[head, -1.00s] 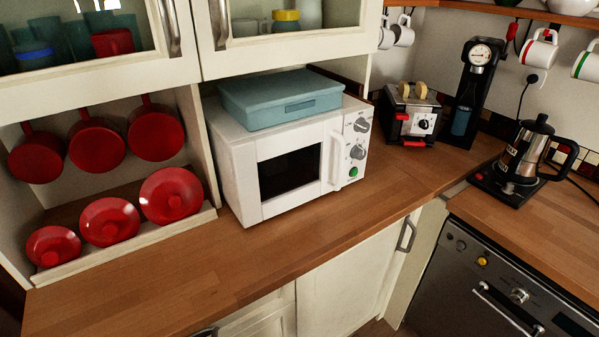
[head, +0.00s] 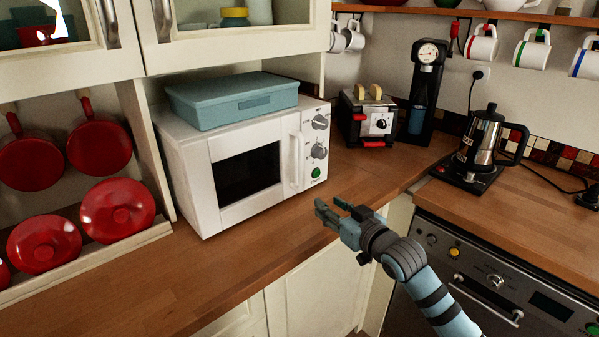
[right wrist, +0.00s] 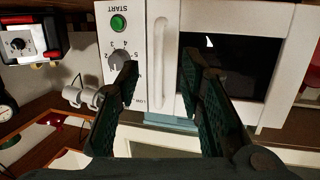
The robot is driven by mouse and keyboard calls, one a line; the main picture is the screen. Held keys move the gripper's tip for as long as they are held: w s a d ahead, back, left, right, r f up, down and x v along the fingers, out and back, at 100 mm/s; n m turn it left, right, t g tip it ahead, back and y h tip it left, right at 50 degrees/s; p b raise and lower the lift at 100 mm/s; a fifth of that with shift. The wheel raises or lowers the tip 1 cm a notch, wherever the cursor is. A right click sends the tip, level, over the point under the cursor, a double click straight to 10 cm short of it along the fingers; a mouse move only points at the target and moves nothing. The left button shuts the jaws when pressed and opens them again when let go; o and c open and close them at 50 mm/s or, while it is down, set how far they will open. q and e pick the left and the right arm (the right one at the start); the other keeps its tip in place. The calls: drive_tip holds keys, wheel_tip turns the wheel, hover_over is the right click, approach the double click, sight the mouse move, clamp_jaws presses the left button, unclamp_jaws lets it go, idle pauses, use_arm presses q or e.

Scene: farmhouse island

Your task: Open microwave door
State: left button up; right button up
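The white microwave (head: 245,160) stands on the wooden counter with its door (head: 248,176) shut. Its vertical handle (head: 296,161) is on the door's right edge, beside the knobs and green button. My right gripper (head: 329,208) is open and empty, in front of and below the handle, apart from it. In the right wrist view, which appears upside down, the handle (right wrist: 162,62) shows beyond and between the two open fingers (right wrist: 166,75). My left gripper is not in view.
A blue box (head: 232,99) lies on top of the microwave. A toaster (head: 368,117), a coffee machine (head: 424,90) and a moka pot (head: 478,145) stand to the right. The counter in front of the microwave (head: 190,270) is clear.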

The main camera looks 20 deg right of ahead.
drive_tip(key=t, duration=0.2)
approach(303, 155)
drive_tip(key=shift+y, duration=0.3)
drive_tip(key=w, duration=0.3)
drive_tip(key=w+b, duration=0.1)
drive_tip(key=w, duration=0.3)
drive_tip(key=w+b, duration=0.1)
drive_tip(key=w, duration=0.3)
drive_tip(key=shift+a, duration=0.35)
drive_tip(key=shift+c, duration=0.2)
clamp_jaws()
